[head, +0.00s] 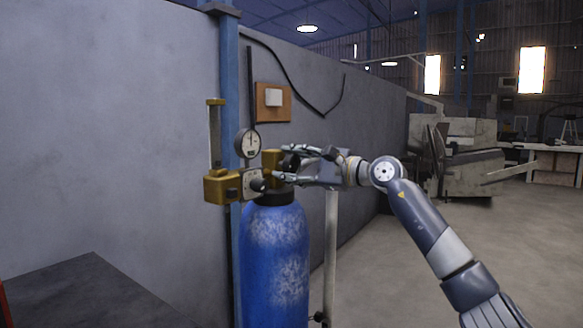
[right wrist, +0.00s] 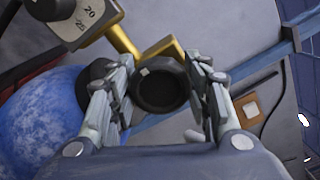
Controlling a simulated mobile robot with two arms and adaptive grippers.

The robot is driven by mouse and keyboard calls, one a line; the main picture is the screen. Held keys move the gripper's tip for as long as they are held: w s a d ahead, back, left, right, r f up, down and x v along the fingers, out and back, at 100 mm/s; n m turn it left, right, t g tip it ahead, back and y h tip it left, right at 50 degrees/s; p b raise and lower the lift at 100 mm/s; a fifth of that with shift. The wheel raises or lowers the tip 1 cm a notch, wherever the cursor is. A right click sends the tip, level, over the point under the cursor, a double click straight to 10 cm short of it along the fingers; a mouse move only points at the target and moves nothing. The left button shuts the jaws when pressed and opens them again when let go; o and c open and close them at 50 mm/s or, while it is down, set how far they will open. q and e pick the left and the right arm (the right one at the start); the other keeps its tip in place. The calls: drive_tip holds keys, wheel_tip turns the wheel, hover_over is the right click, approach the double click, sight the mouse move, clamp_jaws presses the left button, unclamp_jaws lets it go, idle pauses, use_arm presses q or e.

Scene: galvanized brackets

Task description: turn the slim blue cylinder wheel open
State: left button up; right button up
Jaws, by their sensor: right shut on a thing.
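The slim blue cylinder (head: 272,262) stands upright against the wall, its paint worn pale in patches. It also shows in the right wrist view (right wrist: 40,125). A brass valve (head: 271,160) sits on its top. The valve's round black wheel (right wrist: 160,88) faces the right wrist camera. My right gripper (head: 283,164) reaches in from the right and is shut on the wheel, with one finger at either side of it. In the head view its fingers hide much of the wheel. My left gripper is not in view.
A brass regulator (head: 222,187) with a round gauge (head: 248,143) is attached left of the valve. A blue post (head: 230,100) stands behind. A dark tabletop (head: 95,295) lies lower left. The floor (head: 430,240) to the right is open, with machinery (head: 455,155) beyond.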

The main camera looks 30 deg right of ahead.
drive_tip(key=n, duration=0.6)
drive_tip(key=shift+f+n+b, duration=0.1)
drive_tip(key=shift+n+b, duration=0.2)
drive_tip(key=shift+b, duration=0.1)
idle(0.3)
drive_tip(key=o, duration=1.1)
drive_tip(key=shift+s, duration=0.1)
drive_tip(key=shift+v, duration=5.9)
